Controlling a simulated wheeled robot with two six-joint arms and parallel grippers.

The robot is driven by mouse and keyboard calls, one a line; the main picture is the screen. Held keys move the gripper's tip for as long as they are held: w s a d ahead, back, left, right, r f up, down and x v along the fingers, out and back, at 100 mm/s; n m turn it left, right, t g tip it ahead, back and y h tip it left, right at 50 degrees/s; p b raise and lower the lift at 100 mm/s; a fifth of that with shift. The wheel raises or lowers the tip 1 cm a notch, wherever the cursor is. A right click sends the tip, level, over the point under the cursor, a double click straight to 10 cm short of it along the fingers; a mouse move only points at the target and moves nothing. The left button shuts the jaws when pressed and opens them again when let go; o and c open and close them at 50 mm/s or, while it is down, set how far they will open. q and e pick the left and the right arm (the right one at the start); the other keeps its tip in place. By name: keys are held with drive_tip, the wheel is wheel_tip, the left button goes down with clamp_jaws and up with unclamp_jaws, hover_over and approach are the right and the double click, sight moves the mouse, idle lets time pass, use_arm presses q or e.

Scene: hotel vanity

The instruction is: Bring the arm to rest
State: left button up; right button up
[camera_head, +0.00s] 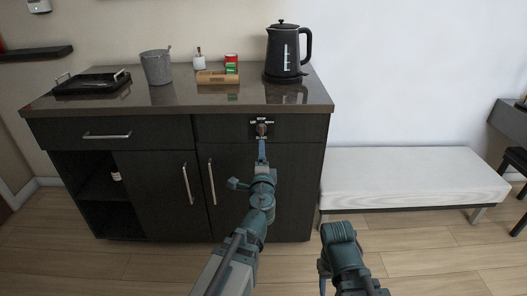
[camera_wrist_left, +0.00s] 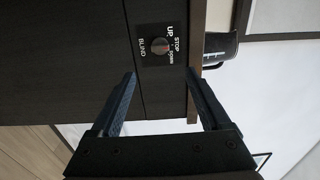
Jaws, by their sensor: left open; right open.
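My left arm reaches up to the cabinet front, and its gripper (camera_head: 262,152) is just below a small dark blind switch (camera_head: 262,129) there. In the left wrist view the left gripper (camera_wrist_left: 160,73) has its two dark fingers spread, with nothing between them.
A white bench (camera_head: 410,175) stands right. The wooden floor (camera_head: 430,255) in front of the bench is clear.

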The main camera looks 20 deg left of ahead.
use_arm(q)
drive_tip(key=s+d+f+n+g+y, duration=0.1)
drive_tip(key=s+f+n+g, duration=0.4)
drive_tip(key=f, duration=0.2)
drive_tip(key=s+d+f+n+g, duration=0.1)
drive_tip(key=s+f+n+g, duration=0.35)
drive_tip(key=f, duration=0.25)
drive_tip(key=s+d+f+n+g+h, duration=0.1)
drive_tip(key=s+d+f+g+h, duration=0.1)
drive_tip(key=s+d+f+g, duration=0.35)
drive_tip(key=s+d+f+g+h, duration=0.2)
drive_tip(key=s+d, duration=0.4)
drive_tip(key=s, duration=0.2)
wheel_tip(320, 180, up, 30)
drive_tip(key=s+d+h+p, duration=0.1)
drive_tip(key=s+p, duration=0.1)
drive_tip(key=p, duration=2.8)
drive_tip(key=shift+d+f, duration=0.15)
drive_tip(key=shift+d, duration=0.1)
